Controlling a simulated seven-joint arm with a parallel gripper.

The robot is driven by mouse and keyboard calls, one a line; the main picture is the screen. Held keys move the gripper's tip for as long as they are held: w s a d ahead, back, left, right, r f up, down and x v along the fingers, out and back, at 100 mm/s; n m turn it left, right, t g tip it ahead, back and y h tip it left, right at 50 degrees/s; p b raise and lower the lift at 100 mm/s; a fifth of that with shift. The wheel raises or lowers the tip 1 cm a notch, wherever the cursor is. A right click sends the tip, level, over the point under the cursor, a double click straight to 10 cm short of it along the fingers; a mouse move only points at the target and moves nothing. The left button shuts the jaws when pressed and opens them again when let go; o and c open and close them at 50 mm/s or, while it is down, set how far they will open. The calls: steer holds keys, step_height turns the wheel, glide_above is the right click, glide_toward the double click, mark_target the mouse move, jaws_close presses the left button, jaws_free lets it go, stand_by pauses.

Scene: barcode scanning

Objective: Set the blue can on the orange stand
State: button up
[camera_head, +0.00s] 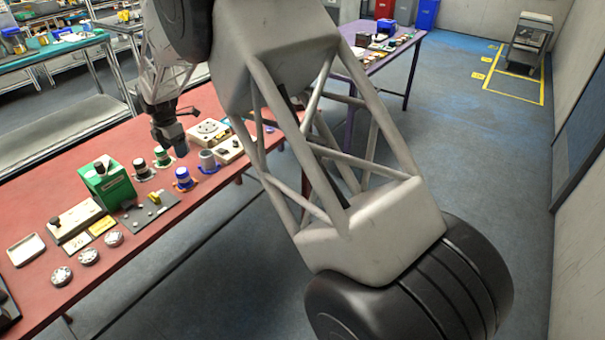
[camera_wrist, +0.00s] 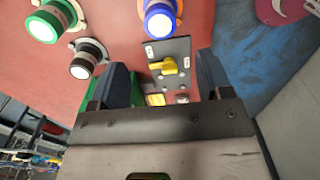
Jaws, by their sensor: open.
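The blue can (camera_head: 183,174) stands upright on the red table; it also shows in the wrist view (camera_wrist: 159,22), at the top centre. A little orange shows at the edge of the base around it, but I cannot tell for sure whether this is the orange stand. My gripper (camera_head: 171,147) is above the table, behind and left of the blue can in the head view. In the wrist view my gripper (camera_wrist: 164,66) has its fingers wide apart with nothing between them. The blue can is beyond the fingertips, not touched.
A green can (camera_head: 161,153), a black can (camera_head: 141,167) and a grey can (camera_head: 207,158) stand close to the blue can. A green box (camera_head: 108,186) and a dark panel with a yellow knob (camera_head: 150,212) are nearby. My arm hides part of the table's right end.

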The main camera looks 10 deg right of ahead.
steer(key=s+d+r+m, duration=0.5)
steer(key=s+d+r, duration=0.2)
steer(key=d, duration=0.3)
steer(key=s+d+r+m+t, duration=0.1)
steer(key=s+d+r+m, duration=0.3)
steer(key=s+d+r, duration=0.4)
steer(key=s+d+r+m, duration=0.5)
steer(key=s+d, duration=0.1)
steer(key=d, duration=0.5)
steer(key=s+d+m, duration=0.4)
steer(key=s+d, duration=0.1)
steer(key=s, duration=0.5)
steer(key=s+d+f+m+t, duration=0.1)
steer(key=s+d+m, duration=0.3)
steer(key=s, duration=0.6)
steer(key=s+d+f+m, duration=0.1)
steer(key=s+d+m, duration=0.4)
steer(key=s, duration=0.5)
steer(key=shift+d+f+t, duration=0.25)
steer(key=shift+d+t, duration=0.05)
steer(key=shift+d, duration=0.35)
